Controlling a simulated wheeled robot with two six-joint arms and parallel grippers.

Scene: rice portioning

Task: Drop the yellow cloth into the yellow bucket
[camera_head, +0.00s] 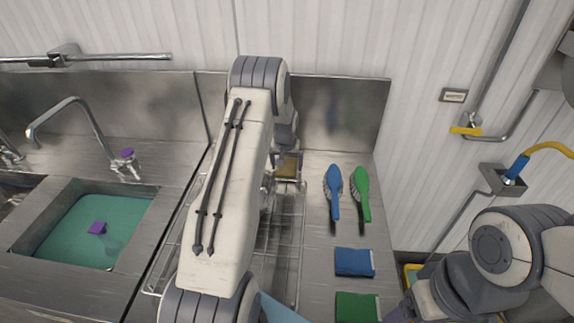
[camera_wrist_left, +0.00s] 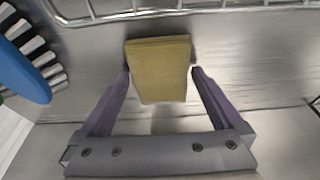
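The yellow cloth (camera_wrist_left: 158,72) is between the two fingertips of my left gripper (camera_wrist_left: 160,70) in the left wrist view. The fingers stand wide apart, one at each side edge of the cloth; I cannot tell whether they touch it. A yellow rim, likely the yellow bucket (camera_head: 411,272), shows at the lower right, mostly hidden by my right arm.
A wire rack (camera_head: 290,228) lies under my left arm. Blue (camera_head: 334,190) and green (camera_head: 361,190) brushes lie right of it, with a blue cloth (camera_head: 354,262) and a green cloth (camera_head: 357,306) nearer. A sink with green water (camera_head: 75,235) is at left. A steel backsplash (camera_head: 345,115) stands behind.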

